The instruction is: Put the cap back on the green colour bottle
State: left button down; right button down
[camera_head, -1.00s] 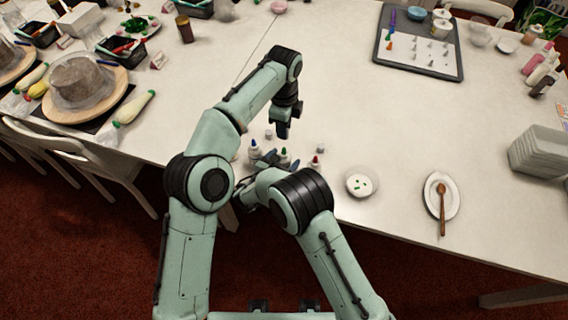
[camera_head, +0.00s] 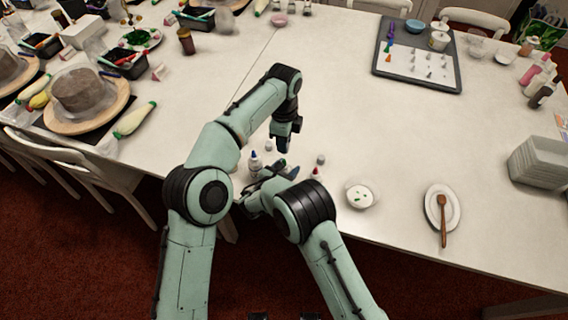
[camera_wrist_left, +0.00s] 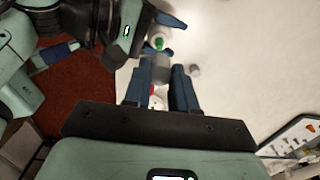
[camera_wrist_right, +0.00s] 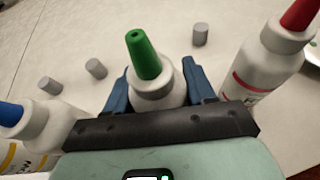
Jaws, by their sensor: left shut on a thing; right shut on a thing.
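The green colour bottle (camera_wrist_right: 150,75), white with a green nozzle, stands uncapped between the fingers of my right gripper (camera_wrist_right: 152,88), which is shut on it. In the left wrist view its green tip (camera_wrist_left: 158,43) shows just beyond my left gripper. My left gripper (camera_wrist_left: 160,76) is shut on a small grey cap (camera_wrist_left: 161,68) and points down. In the head view my left gripper (camera_head: 283,147) is above my right gripper (camera_head: 282,169); the held cap is hidden there and the bottle is mostly hidden.
A blue-tipped bottle (camera_wrist_right: 48,122) and a red-tipped bottle (camera_wrist_right: 268,62) flank the green one closely. Grey caps (camera_wrist_right: 96,68) (camera_wrist_right: 200,34) (camera_wrist_right: 49,86) lie on the table behind. A white bowl (camera_head: 360,196) stands to the right. The table centre is clear.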

pick_arm(q)
jog(key=shift+a+f, duration=0.1)
jog(key=shift+f, duration=1.85)
jog(key=shift+f, duration=0.9)
jog(key=shift+f, duration=0.55)
jog(key=m, duration=0.9)
jog(key=shift+m, duration=0.4)
jog(key=m, duration=1)
